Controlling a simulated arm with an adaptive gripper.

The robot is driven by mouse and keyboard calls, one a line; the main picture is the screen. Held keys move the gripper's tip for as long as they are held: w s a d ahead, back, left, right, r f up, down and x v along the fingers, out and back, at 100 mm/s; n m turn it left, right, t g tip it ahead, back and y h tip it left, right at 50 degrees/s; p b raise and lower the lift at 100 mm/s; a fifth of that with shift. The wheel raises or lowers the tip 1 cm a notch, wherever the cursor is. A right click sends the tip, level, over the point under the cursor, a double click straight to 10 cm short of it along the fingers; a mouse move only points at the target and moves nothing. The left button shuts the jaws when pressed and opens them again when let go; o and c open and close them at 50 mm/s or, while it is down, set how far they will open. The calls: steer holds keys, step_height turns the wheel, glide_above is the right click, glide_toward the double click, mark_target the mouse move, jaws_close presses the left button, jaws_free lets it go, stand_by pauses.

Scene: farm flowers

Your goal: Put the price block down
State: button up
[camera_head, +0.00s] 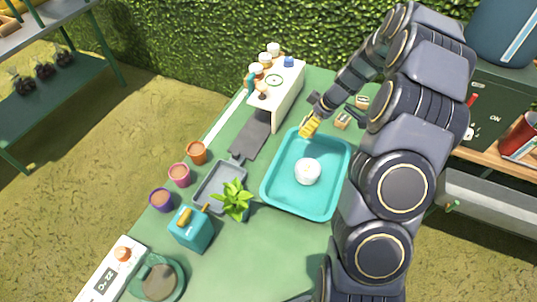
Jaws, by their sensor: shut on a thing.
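My gripper (309,127), with yellow at its end, is over the back rim of the teal tray (267,178). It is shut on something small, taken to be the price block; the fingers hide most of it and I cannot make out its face. Two small tan blocks with dark labels, which look like price blocks, are to the right of my gripper: one (342,121) just behind the tray, the other (362,102) farther back beside my arm. I cannot tell whether my gripper touches the tray.
A white round thing (308,171) sits in the tray. A white stand (290,90) with small cups is behind left. A grey tray, a green plant (234,200), a teal box (191,229), several pots and a scale (160,280) are left. The front table is clear.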

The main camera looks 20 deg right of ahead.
steer(key=s+a+n+g, duration=0.15)
steer(key=a+n, duration=0.25)
steer(key=a, duration=0.7)
steer(key=n+g+y, duration=0.1)
steer(key=n+g, duration=0.1)
steer(key=n, duration=0.4)
glide_above(233, 204)
steer(key=d, duration=0.1)
steer(key=shift+s+d+r, duration=0.1)
steer(key=shift+r, duration=0.05)
step_height(233, 204, down, 3)
steer(key=shift+r, duration=0.2)
steer(key=shift+f, duration=2.2)
steer(key=shift+f, duration=0.15)
steer(key=o, duration=0.9)
